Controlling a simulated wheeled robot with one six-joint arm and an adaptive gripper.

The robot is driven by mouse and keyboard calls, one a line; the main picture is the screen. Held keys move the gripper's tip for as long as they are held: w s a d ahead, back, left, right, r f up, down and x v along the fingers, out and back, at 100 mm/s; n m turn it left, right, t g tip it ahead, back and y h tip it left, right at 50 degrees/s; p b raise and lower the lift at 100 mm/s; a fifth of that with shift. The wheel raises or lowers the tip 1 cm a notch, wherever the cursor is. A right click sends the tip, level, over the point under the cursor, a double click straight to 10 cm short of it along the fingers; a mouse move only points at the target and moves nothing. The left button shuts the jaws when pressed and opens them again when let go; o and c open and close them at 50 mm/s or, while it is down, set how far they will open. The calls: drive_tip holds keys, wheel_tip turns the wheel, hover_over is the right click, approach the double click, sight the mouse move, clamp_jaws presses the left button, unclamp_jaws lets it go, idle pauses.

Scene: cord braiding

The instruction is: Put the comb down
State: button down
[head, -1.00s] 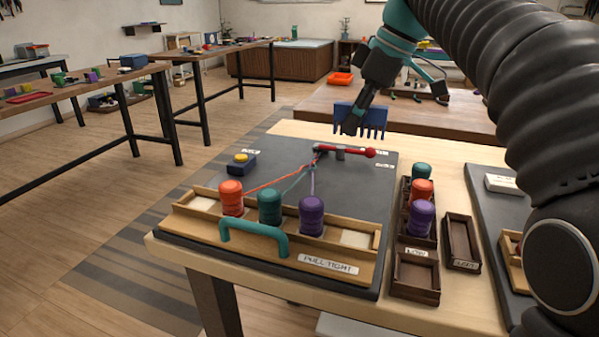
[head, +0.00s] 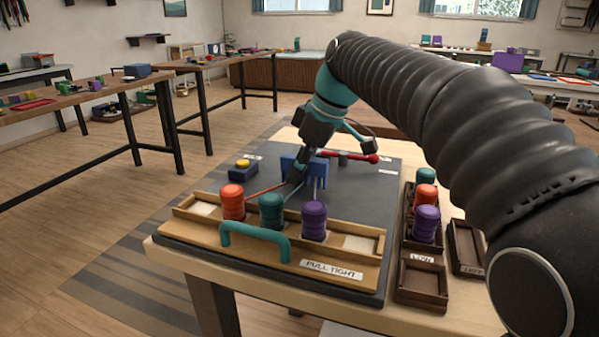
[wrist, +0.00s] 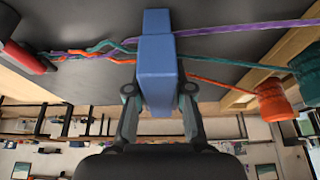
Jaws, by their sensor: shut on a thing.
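The blue comb (head: 303,170) is in my gripper (head: 298,174), low over the dark braiding board (head: 365,200). In the wrist view the comb (wrist: 157,75) stands between both fingers of my gripper (wrist: 160,92), which are shut on it. The orange, teal and purple cords (wrist: 235,60) run across at the comb, spread towards the bobbins on one side and braided on the other. Whether the comb touches the board or sits between the cords cannot be told. The red-handled clamp (head: 350,156) is behind the comb.
Orange (head: 232,203), teal (head: 271,211) and purple (head: 313,221) bobbins stand in the wooden rail with a teal handle (head: 252,240). Spare bobbins (head: 425,222) and dark trays (head: 422,283) are at right.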

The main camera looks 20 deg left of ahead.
drive_tip(key=shift+f, duration=0.2)
drive_tip(key=c, duration=1)
unclamp_jaws()
drive_tip(key=shift+c, duration=0.2)
drive_tip(key=p+v, duration=0.2)
drive_tip(key=v, duration=0.9)
drive_tip(key=shift+d+r, duration=0.25)
drive_tip(key=shift+r, duration=0.35)
